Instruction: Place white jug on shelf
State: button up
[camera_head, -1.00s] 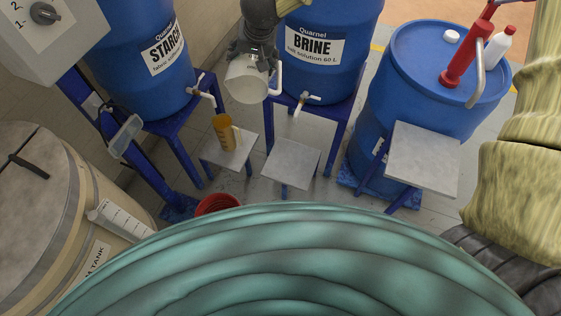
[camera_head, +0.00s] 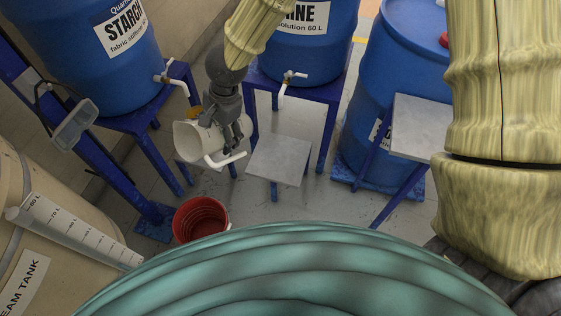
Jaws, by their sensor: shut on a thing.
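The white jug (camera_head: 190,142) is left of centre, held in the air. It is tipped well over, with its open mouth toward the left and its white handle (camera_head: 226,161) low on the right. My gripper (camera_head: 222,122) is shut on the jug from above and right. The jug hangs above and behind the red bucket (camera_head: 204,219), apart from it. A small grey shelf (camera_head: 280,160) stands empty below the BRINE barrel's tap. Another grey shelf (camera_head: 418,112) stands empty to the right. The shelf below the STARCH tap is mostly hidden behind the jug and gripper.
The blue STARCH barrel (camera_head: 115,65) and BRINE barrel (camera_head: 302,55) stand on blue frames with white taps. A third blue barrel (camera_head: 405,50) is at right. A beige tank (camera_head: 50,225) is at lower left. Only a bit of the orange jug (camera_head: 193,113) shows.

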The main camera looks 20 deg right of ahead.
jog(key=w+d+f+m+t+y+b, duration=0.1)
jog(key=d+f+m+t+y+b, duration=0.1)
jog(key=f+m+b, duration=0.45)
jog(key=w+d+f+m+t+y+b, duration=0.1)
jog(key=w+d+f+m+t+b, duration=0.15)
jog(key=f+b, duration=0.7)
jog(key=w+d+f+m+t+y+b, duration=0.1)
jog(key=d+f+m+t+y+b, duration=0.1)
jog(key=f+m+b, duration=0.6)
jog(key=w+d+f+m+t+h+b, duration=0.2)
jog(key=d+f+t+b, duration=0.25)
jog(key=d+f, duration=0.4)
jog(key=w+d+f+b, duration=0.3)
jog(key=w+d+b, duration=0.1)
jog(key=w, duration=0.3)
jog(key=w+d+f+b, duration=0.3)
jog(key=w+b, duration=0.3)
jog(key=w, duration=0.1)
jog(key=shift+d+f+m, duration=0.15)
jog(key=shift+d+m, duration=0.15)
jog(key=shift+d, duration=0.1)
jog(key=shift+f, duration=0.1)
jog(key=o, duration=1.1)
jog(key=shift+o, duration=0.2)
